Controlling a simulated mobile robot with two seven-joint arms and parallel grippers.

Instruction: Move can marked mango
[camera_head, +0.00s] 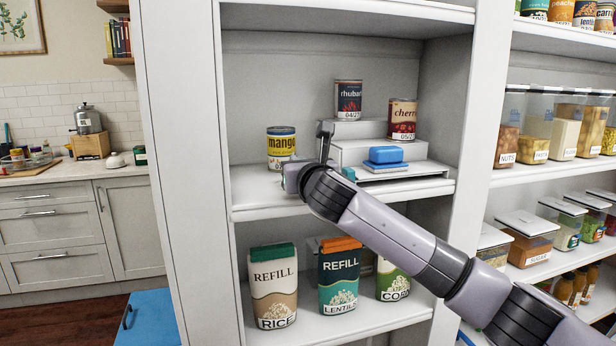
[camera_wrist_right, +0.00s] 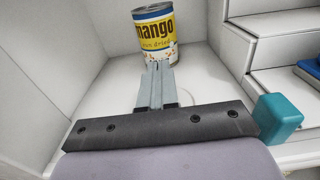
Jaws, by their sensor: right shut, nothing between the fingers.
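The mango can (camera_head: 281,148) is yellow with a blue band and stands upright at the left of the middle shelf. In the right wrist view the mango can (camera_wrist_right: 156,34) is straight ahead of the fingertips. My right gripper (camera_wrist_right: 158,66) is shut and empty, its fingers pointing at the can's lower front. Whether the tips touch the can is hard to tell. In the head view my right wrist is at the shelf's front, just right of and below the can, and the fingers are hidden. My left gripper is not in view.
Right of the can stands a white stepped riser (camera_head: 367,153) with a rhubarb can (camera_head: 348,100), a cherry can (camera_head: 402,119) and a blue block (camera_head: 386,155). Refill bags of rice (camera_head: 272,290) and lentils (camera_head: 338,280) stand below. The shelf's left wall is close.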

